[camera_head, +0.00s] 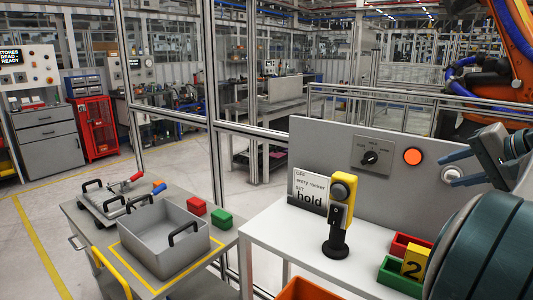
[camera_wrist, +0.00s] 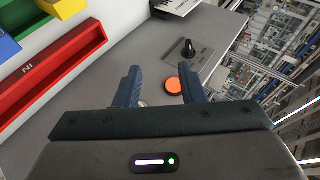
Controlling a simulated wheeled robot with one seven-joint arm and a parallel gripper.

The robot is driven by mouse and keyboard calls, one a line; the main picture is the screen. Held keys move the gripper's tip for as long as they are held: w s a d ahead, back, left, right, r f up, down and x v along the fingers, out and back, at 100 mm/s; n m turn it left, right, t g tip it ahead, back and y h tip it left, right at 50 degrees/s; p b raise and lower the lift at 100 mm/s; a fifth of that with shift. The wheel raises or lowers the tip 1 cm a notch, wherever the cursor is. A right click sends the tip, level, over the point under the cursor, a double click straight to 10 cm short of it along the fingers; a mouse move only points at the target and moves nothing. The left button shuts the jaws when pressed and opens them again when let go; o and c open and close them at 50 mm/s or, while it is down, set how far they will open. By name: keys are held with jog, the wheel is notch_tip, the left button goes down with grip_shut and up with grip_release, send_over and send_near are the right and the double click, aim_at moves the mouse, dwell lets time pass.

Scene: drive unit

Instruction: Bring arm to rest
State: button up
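My gripper (camera_head: 447,168) is at the right of the head view, raised above the white table and in front of the grey panel (camera_head: 330,140). Its two blue-grey fingers are apart with nothing seen between them. In the wrist view my gripper (camera_wrist: 160,87) also shows spread fingers, pointing towards the panel. The orange round button (camera_wrist: 173,86) appears beyond the gap, near the right finger. In the head view the orange button (camera_head: 413,157) is left of the fingers. A pale round button (camera_head: 453,174) is partly hidden behind them.
A dark rotary knob (camera_head: 370,157) is on the panel.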

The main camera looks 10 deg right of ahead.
jog(key=w+a+f+n+g+p, duration=0.1)
jog(key=a+f+g, duration=0.15)
jog(key=a, duration=0.45)
jog(key=w+a+f+n+g+p, duration=0.1)
jog(key=a+f+n+p, duration=0.1)
jog(key=a+f, duration=0.35)
jog(key=a+f+n+g+p, duration=0.1)
jog(key=a+f+g, duration=0.1)
jog(key=a, duration=0.6)
jog(key=s+a+f+n+g+h+p, duration=0.2)
jog(key=s+a+f+n, duration=0.5)
jog(key=a, duration=0.5)
notch_tip(320, 180, down, 2)
jog(key=shift+s+a+f+n+h+p, duration=0.1)
jog(key=shift+s+a+n+h+p, duration=0.2)
jog(key=shift+s+p, duration=0.35)
jog(key=shift+s, duration=0.15)
